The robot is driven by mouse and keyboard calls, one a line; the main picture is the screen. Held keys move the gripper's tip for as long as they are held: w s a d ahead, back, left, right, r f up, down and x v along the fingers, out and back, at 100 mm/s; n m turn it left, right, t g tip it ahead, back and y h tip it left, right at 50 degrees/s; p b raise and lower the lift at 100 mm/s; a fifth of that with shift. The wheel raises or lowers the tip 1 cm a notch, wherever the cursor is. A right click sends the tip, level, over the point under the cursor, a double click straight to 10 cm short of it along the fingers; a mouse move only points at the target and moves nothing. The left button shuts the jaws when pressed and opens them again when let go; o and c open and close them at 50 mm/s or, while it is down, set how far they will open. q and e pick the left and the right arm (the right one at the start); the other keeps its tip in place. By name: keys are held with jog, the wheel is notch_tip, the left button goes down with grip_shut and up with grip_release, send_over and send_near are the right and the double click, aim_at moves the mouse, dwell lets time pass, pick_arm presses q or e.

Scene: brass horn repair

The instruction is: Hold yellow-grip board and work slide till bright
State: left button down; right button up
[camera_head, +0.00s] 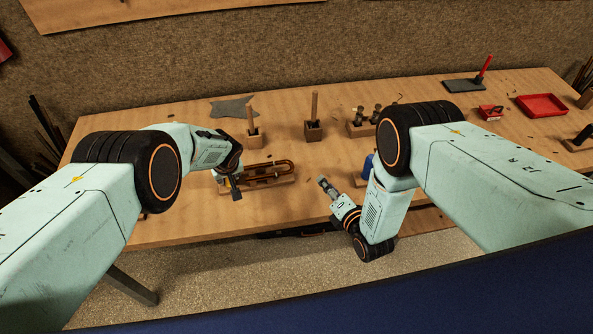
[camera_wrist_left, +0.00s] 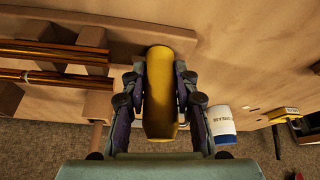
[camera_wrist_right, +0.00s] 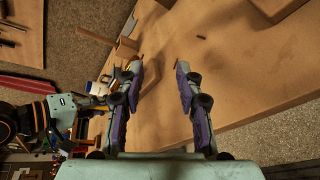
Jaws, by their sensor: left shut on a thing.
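The board (camera_head: 285,181) lies near the table's front edge with the brass slide (camera_head: 275,165) on it. In the left wrist view two brass tubes (camera_wrist_left: 45,62) of the slide run across wooden blocks. The yellow grip (camera_wrist_left: 160,85) stands between my left fingers. My left gripper (camera_head: 236,185) is shut on the yellow grip, at the left end of the board; the head view mostly hides the grip. My right gripper (camera_head: 323,182) is to the right of the board, apart from it. In the right wrist view its fingers (camera_wrist_right: 160,68) are spread with nothing between them.
Wooden blocks with upright handles (camera_head: 313,130) stand behind the board. A grey cloth (camera_head: 231,107) lies at the back. A red tray (camera_head: 542,105) is at far right.

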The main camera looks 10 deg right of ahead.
jog(key=a+y, duration=0.1)
jog(key=s+a+n+y, duration=0.1)
jog(key=s+a+n, duration=0.1)
jog(key=shift+r+y, duration=0.25)
jog(key=shift+y, duration=0.15)
jog(key=shift+r+x, duration=0.2)
jog(key=shift+x, duration=5.7)
grip_shut()
jog(key=shift+d+f, duration=0.1)
